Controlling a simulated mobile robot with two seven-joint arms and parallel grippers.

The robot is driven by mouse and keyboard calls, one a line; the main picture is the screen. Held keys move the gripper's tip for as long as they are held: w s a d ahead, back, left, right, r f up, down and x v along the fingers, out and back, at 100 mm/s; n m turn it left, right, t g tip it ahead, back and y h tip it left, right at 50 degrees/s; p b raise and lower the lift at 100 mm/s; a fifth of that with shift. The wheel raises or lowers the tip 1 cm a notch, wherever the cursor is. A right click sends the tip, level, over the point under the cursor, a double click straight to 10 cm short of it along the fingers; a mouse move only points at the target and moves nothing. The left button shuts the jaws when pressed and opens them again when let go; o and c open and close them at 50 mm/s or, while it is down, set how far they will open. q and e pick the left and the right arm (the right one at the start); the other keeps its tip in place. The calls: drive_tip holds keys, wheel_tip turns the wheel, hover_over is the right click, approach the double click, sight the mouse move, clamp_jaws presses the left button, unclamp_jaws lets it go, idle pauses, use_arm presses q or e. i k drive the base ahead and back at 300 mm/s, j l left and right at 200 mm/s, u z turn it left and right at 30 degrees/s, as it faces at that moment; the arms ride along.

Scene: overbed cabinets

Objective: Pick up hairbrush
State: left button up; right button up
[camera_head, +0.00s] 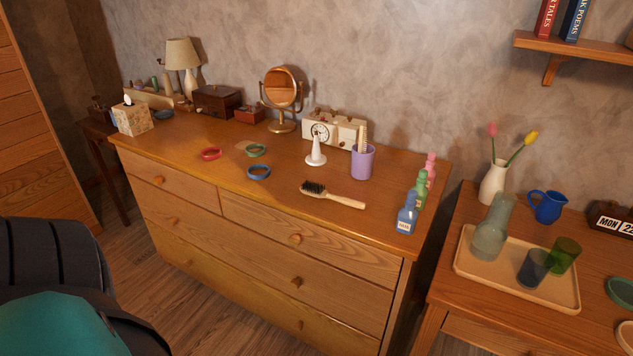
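The hairbrush (333,196) lies on top of the wooden dresser (290,212), near its front edge. It has a pale wooden handle pointing right and a head with dark bristles at the left end. Nothing covers it. Neither of my grippers shows in the head view.
Behind the brush stand a purple cup (363,163) with a comb in it and a white cone-shaped stand (316,151). Several colored bottles (407,214) stand to its right. Blue (259,172), green (256,150) and red (210,154) rings lie to its left. The dresser top around the brush is clear.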

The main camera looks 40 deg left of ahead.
sight(311, 189)
drive_tip(key=i+j, duration=0.1)
drive_tip(key=j, duration=0.2)
drive_tip(key=i+j, duration=0.15)
drive_tip(key=j, duration=0.2)
drive_tip(key=i+j, duration=0.1)
drive_tip(key=j, duration=0.2)
drive_tip(key=i+j, duration=0.1)
drive_tip(key=j, duration=0.25)
